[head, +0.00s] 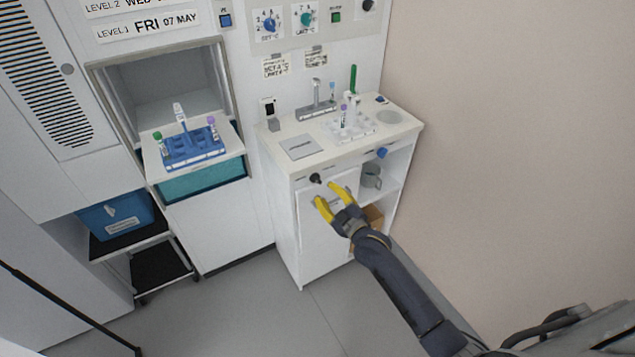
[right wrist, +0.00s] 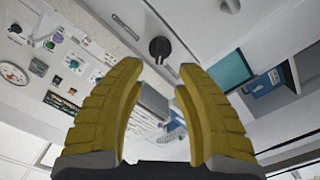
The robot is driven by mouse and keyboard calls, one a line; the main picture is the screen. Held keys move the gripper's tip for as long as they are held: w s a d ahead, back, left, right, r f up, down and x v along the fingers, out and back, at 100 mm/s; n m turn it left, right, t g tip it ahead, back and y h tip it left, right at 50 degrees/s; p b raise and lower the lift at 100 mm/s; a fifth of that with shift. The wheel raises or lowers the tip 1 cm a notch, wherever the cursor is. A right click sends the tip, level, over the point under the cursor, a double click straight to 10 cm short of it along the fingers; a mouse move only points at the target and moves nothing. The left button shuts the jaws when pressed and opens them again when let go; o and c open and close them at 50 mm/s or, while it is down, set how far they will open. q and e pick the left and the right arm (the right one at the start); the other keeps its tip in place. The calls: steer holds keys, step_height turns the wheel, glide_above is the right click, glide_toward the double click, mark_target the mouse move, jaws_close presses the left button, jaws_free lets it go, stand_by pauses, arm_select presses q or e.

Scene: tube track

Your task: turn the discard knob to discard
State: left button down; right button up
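A black knob (head: 315,179) sits on the front panel of the white cabinet, under its top, at the left. Small lettering beside it is too small to read, so I cannot confirm it is the discard knob. My right gripper (head: 326,194), with yellow fingers, is open and empty just in front of and below this knob. In the right wrist view the black knob (right wrist: 159,48) shows beyond the gap between the open fingertips (right wrist: 160,67), apparently apart from them. My left gripper is not in view.
A blue knob (head: 382,152) is on the same panel, further right. The cabinet top (head: 280,135) holds a white rack (head: 360,128) with tubes. A grey mug (head: 371,176) stands on the open shelf. A blue tube rack (head: 193,147) stands at the left hatch.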

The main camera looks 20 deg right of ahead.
mark_target(317, 181)
steer(key=shift+x, duration=3.4)
jaws_close()
